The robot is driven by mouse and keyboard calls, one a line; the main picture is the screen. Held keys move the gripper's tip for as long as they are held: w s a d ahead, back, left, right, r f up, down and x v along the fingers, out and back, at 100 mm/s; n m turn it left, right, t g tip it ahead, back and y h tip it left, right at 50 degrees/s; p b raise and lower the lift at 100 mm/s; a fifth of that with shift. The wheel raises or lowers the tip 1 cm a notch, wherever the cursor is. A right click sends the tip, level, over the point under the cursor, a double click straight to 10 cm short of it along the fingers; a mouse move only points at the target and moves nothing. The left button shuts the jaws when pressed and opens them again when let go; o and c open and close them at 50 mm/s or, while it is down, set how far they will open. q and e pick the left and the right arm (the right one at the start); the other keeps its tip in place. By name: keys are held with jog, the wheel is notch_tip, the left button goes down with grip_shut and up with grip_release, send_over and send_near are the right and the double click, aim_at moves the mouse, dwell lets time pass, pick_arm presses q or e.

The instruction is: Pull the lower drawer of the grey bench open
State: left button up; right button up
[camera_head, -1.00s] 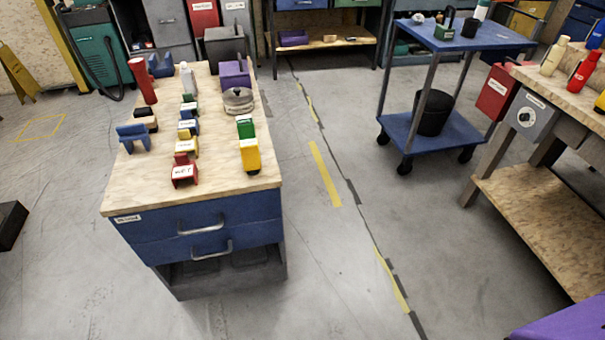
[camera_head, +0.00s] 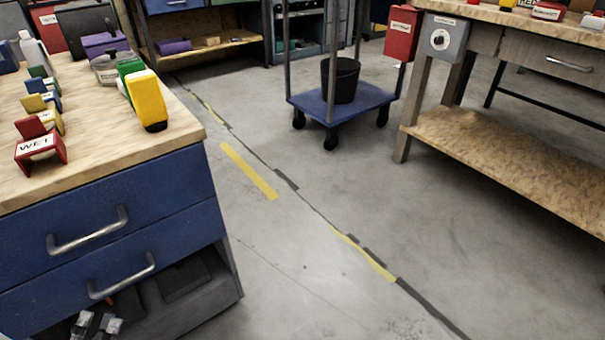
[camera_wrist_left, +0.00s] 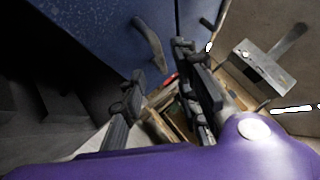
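The bench (camera_head: 190,318) at the left has a grey lower body, a wooden top and two blue drawer fronts. The lower drawer (camera_head: 45,297) and upper drawer (camera_head: 170,195) both look shut. The lower handle (camera_head: 122,278) is a silver bar below the upper handle (camera_head: 88,234). My left gripper (camera_head: 97,322) is low in the head view, just below the lower handle. In the left wrist view its fingers (camera_wrist_left: 160,62) are apart, with a gap between them. A handle (camera_wrist_left: 150,44) is close to the fingertips; contact cannot be told. My right gripper is not in view.
A blue trolley (camera_head: 300,102) holds a black bucket (camera_head: 342,80). Another workbench (camera_head: 500,150) stands right. Floor between is clear.

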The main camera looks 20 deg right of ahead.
aim_at(118, 283)
pick_arm(q)
jog(key=shift+m+h, duration=0.4)
jog(key=shift+m, duration=0.1)
jog(key=x, duration=0.4)
jog(key=b+x, duration=0.1)
jog(key=x, duration=0.3)
jog(key=shift+w+d+f, duration=0.1)
jog(key=shift+w+d, duration=0.15)
jog(key=shift+w, duration=0.05)
grip_shut()
